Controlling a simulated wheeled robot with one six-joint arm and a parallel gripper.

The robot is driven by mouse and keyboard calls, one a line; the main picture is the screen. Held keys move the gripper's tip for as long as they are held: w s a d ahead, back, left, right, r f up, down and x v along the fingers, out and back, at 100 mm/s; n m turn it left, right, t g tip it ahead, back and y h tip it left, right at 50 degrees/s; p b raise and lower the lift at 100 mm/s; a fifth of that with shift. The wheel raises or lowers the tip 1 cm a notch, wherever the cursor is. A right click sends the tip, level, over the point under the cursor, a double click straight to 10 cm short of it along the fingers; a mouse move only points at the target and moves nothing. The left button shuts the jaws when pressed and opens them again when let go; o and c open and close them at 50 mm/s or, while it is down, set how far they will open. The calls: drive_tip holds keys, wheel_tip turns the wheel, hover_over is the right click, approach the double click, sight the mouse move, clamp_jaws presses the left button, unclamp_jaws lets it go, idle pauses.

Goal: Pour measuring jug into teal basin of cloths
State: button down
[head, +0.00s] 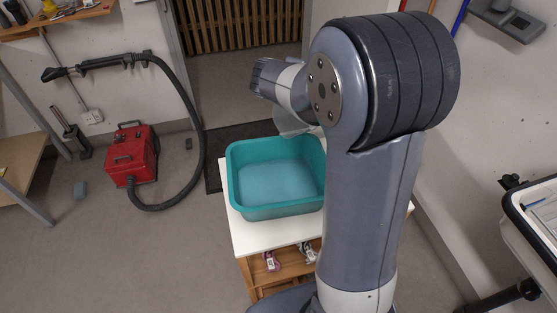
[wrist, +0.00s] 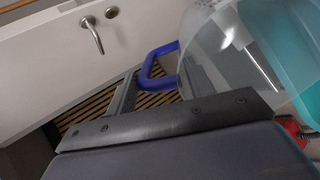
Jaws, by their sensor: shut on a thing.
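The teal basin (head: 275,180) stands on a white-topped wooden stand. Its visible inside is a plain pale blue, and I cannot make out separate cloths in it. My arm hides its right side. The clear measuring jug (head: 292,124) shows only partly beyond the basin's far rim, below my wrist. In the wrist view the clear jug (wrist: 215,55) has a blue handle (wrist: 155,62) and looks tilted, with the teal basin (wrist: 285,40) behind it. My gripper (wrist: 150,90) is shut on the jug at its handle; the fingers are partly hidden.
The white stand top (head: 262,238) has small items on a shelf below. A red vacuum (head: 131,155) with a black hose lies on the floor to the left. The floor at front left is clear.

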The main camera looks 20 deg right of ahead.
drive_tip(key=shift+w+d+r+g+y+p, duration=0.15)
drive_tip(key=shift+w+d+g+y+p, duration=0.7)
drive_tip(key=shift+p, duration=3.75)
drive_tip(key=p, duration=0.2)
drive_tip(key=shift+w+d+g+y+p, duration=0.15)
drive_tip(key=shift+w+g+y+p, duration=0.05)
drive_tip(key=shift+g+y+p, duration=0.1)
drive_tip(key=p, duration=0.1)
drive_tip(key=w+d+p, duration=0.1)
drive_tip(key=p, duration=0.1)
drive_tip(key=shift+f+g+y, duration=0.2)
drive_tip(key=shift+g+y, duration=0.05)
drive_tip(key=shift+w+d+f, duration=0.1)
drive_tip(key=shift+w+f, duration=0.05)
drive_tip(key=shift+f, duration=0.15)
drive_tip(key=shift+w+d+f+g+y, duration=0.15)
drive_tip(key=shift+w+d+g+y, duration=0.3)
drive_tip(key=shift+w+d, duration=0.1)
drive_tip(key=shift+w+d+f+g+y, duration=0.15)
drive_tip(key=shift+w+d+g+y, duration=0.3)
drive_tip(key=shift+w+d, duration=0.1)
drive_tip(key=shift+w+d+f+g+y, duration=0.6)
drive_tip(key=shift+w+f+g+y, duration=0.15)
drive_tip(key=shift+f, duration=0.15)
drive_tip(key=shift+w+d+f+g+y, duration=0.55)
drive_tip(key=shift+w+f+g+y, duration=0.1)
drive_tip(key=shift+f+g, duration=0.15)
drive_tip(key=shift+s+f, duration=0.1)
